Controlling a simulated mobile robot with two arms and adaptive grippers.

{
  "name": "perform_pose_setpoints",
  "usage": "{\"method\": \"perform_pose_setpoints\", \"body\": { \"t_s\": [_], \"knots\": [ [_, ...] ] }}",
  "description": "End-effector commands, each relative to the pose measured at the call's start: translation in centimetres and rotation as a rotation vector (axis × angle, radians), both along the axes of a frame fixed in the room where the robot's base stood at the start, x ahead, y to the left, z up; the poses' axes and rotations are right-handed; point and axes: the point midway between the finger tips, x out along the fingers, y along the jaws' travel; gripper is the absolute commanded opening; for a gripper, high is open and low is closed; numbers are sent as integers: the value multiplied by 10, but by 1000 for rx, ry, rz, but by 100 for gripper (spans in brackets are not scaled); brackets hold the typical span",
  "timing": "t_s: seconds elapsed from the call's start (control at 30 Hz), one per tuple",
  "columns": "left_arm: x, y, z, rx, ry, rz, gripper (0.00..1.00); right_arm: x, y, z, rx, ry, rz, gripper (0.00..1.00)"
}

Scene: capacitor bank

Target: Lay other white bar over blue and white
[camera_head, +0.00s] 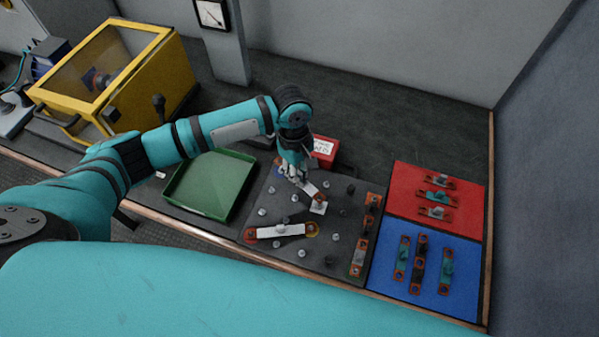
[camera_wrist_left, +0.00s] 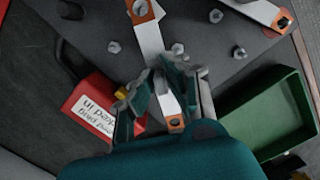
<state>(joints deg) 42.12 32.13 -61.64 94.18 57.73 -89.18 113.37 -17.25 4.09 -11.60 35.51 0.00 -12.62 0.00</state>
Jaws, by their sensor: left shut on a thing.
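My left gripper (camera_head: 294,178) is over the back of the dark pegboard (camera_head: 328,259). It is shut on a white bar with orange ends (camera_head: 312,191). In the left wrist view this bar (camera_wrist_left: 150,40) runs between the fingers (camera_wrist_left: 160,80), slanting across the board; I cannot tell whether it touches the board. A small blue mark (camera_head: 283,192) is partly hidden beside the gripper. My right gripper is out of view.
Silver and dark pegs stand around the board. A red labelled box (camera_head: 324,150) is close behind the gripper. A green tray (camera_head: 207,184) is to the left. Red (camera_head: 402,180) and blue (camera_head: 384,273) mats with several bars are on the right. A yellow case (camera_head: 150,88) stands at far left.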

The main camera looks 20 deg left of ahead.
Motion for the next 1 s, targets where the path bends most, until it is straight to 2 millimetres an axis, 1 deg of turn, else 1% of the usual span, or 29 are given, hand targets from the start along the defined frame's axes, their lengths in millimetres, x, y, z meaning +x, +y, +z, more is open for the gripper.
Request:
{"method": "perform_pose_setpoints", "body": {
  "t_s": [0.03, 0.37, 0.43, 0.7, 1.0],
  "knots": [
    [0, 0, -4, 0, -1, 0, 0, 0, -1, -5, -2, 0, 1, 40],
    [0, 0, -15, 0, 0, -1, 0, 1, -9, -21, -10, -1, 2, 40],
    [0, 0, -16, 0, 1, 1, 0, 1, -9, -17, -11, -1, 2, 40],
    [0, -1, -27, -1, 2, 0, 0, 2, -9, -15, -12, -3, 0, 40],
    [0, -1, -30, -1, 0, 0, 0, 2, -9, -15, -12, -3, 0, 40]
  ]
}}
